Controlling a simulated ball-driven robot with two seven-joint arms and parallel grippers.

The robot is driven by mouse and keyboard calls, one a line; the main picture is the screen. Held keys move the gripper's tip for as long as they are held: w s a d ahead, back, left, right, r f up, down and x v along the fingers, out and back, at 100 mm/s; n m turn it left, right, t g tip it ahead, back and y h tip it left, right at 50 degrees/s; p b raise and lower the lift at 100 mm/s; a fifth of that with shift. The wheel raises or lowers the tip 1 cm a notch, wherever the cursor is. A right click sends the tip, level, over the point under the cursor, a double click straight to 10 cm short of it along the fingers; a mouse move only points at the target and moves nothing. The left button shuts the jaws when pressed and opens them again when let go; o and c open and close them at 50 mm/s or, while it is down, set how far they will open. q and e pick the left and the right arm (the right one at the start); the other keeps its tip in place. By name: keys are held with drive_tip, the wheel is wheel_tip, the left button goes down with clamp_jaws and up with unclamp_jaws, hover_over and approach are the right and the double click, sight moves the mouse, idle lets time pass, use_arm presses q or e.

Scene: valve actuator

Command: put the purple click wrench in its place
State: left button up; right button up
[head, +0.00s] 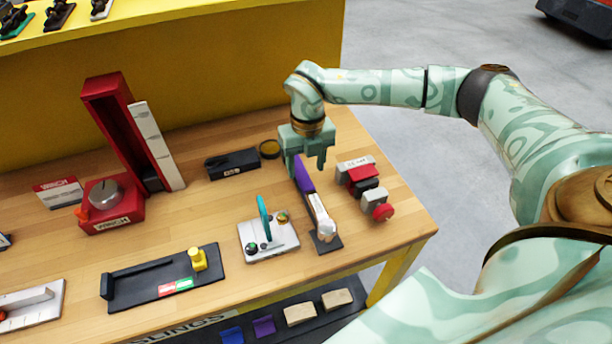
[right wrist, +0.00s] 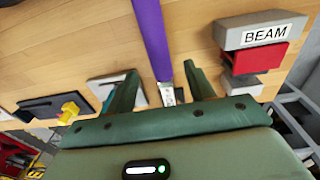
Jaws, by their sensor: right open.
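The purple click wrench has a purple handle (head: 304,176) and a silver head that lies over a small dark plate (head: 329,243) near the bench's front edge. My right gripper (head: 306,162) is open above the far end of the handle, pointing down. In the right wrist view the purple handle (right wrist: 152,40) runs between the spread fingers (right wrist: 160,88), with the silver part below it. I cannot tell whether the fingers touch it. My left gripper is not in view.
Close right of the wrench stands a grey and red block set labelled BEAM (head: 360,172). To the left are a white plate with a teal lever (head: 268,236), a black box (head: 232,163) and a tall red stand (head: 125,130). Bare wood (head: 215,215) lies between.

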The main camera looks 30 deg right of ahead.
sight(307, 176)
wheel_tip(307, 176, up, 10)
drive_tip(key=p, duration=0.1)
drive_tip(key=shift+w+d+r, duration=0.15)
drive_tip(key=shift+w+d, duration=0.05)
drive_tip(key=shift+d, duration=0.05)
idle(0.4)
